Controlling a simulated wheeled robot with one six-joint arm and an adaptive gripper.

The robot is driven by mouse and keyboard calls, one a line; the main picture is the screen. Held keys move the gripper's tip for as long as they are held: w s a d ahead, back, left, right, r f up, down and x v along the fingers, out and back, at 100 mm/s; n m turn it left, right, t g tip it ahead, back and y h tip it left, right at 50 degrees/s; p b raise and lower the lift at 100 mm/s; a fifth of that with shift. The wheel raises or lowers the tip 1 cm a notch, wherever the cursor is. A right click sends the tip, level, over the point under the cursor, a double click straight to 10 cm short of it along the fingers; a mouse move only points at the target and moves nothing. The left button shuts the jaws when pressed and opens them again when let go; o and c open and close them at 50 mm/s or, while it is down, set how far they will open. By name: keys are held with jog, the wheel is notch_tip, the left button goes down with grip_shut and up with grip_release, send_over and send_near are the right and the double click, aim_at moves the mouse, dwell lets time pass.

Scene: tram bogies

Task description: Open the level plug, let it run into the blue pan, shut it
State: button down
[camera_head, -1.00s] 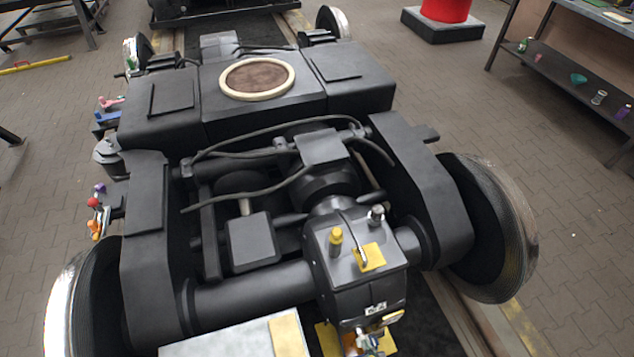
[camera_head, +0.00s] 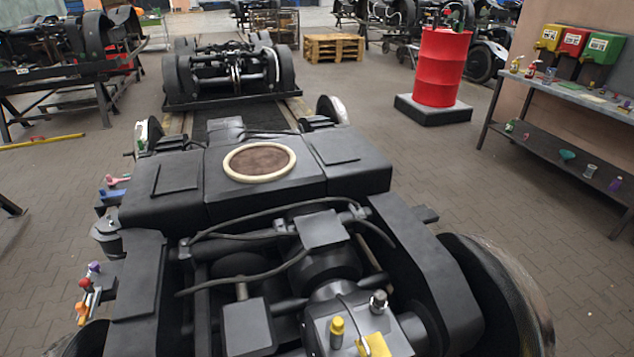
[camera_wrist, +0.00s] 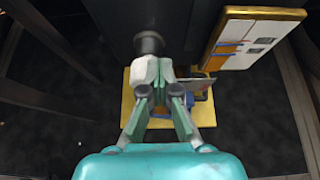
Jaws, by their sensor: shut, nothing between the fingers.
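My gripper (camera_wrist: 155,78) shows in the wrist view, its pale fingertips together and nothing visible between them. A dark round knob-like part (camera_wrist: 150,43) lies just past the tips; whether it is the level plug, and whether they touch it, I cannot tell.
A yellow-edged board with white and blue markings (camera_wrist: 252,37) is right of my gripper. The bogie's wheel (camera_head: 497,295) and frame (camera_head: 425,270) surround the gearbox. A red drum (camera_head: 441,68) and a workbench (camera_head: 570,92) stand at the right. Paved floor is clear between bogie and bench.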

jog(key=shift+s+r, duration=0.1)
dwell(0.3)
jog(key=s, duration=0.1)
jog(key=s+d, duration=0.1)
jog(key=s, duration=0.1)
jog(key=s+d, duration=0.1)
jog(key=s, duration=0.1)
jog(key=shift+s+r, duration=0.25)
dwell(0.4)
jog(key=w+a, duration=0.4)
jog(key=a, duration=0.1)
jog(key=shift+w+f, duration=0.25)
jog(key=shift+w, duration=0.05)
dwell(0.7)
jog(key=shift+f, duration=0.15)
dwell(0.4)
